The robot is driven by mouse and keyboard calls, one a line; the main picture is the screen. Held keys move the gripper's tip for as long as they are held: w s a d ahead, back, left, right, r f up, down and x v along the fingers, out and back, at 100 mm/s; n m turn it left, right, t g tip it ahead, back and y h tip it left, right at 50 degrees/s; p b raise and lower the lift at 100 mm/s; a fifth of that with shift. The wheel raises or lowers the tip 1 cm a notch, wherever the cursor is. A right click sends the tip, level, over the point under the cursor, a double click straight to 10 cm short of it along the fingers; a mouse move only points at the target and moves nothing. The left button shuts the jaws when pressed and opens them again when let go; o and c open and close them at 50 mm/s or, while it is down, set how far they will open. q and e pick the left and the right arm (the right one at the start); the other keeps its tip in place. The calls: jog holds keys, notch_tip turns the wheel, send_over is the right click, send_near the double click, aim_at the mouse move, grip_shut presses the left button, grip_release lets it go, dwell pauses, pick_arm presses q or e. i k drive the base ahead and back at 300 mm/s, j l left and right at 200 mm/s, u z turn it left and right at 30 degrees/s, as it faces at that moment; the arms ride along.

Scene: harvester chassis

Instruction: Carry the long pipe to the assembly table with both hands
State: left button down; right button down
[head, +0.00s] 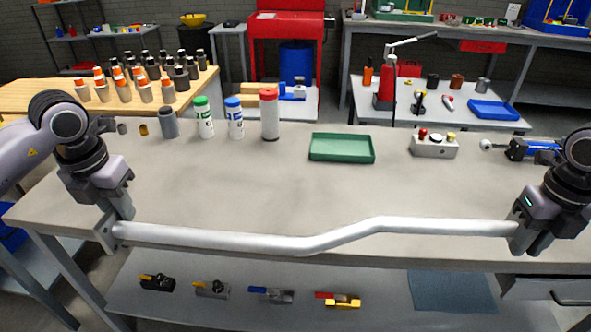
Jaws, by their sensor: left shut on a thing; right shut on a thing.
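A long silvery pipe (270,242) with a bend right of its middle spans the front of the grey table (240,180). My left gripper (112,230) is shut on the pipe's left end. My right gripper (520,232) is shut on its right end. The pipe is roughly level, in front of or over the table's front edge. I cannot tell whether it touches the table. The gripped ends are partly hidden by the grippers.
A green tray (342,147), a grey bottle (169,122), a green-capped can (203,118), a blue-capped can (235,118), a red-capped tube (270,114) and a button box (434,145) stand along the table's back. The middle is clear. A lower shelf (380,290) holds several small parts.

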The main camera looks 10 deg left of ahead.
aim_at(500, 219)
jog(key=l, duration=0.65)
jog(key=i+l, duration=0.15)
jog(key=l, duration=0.55)
jog(key=i+l, duration=0.2)
jog(key=l, duration=0.15)
jog(key=i+l, duration=0.15)
jog(key=l, duration=0.15)
jog(key=i+l, duration=0.2)
jog(key=l, duration=0.15)
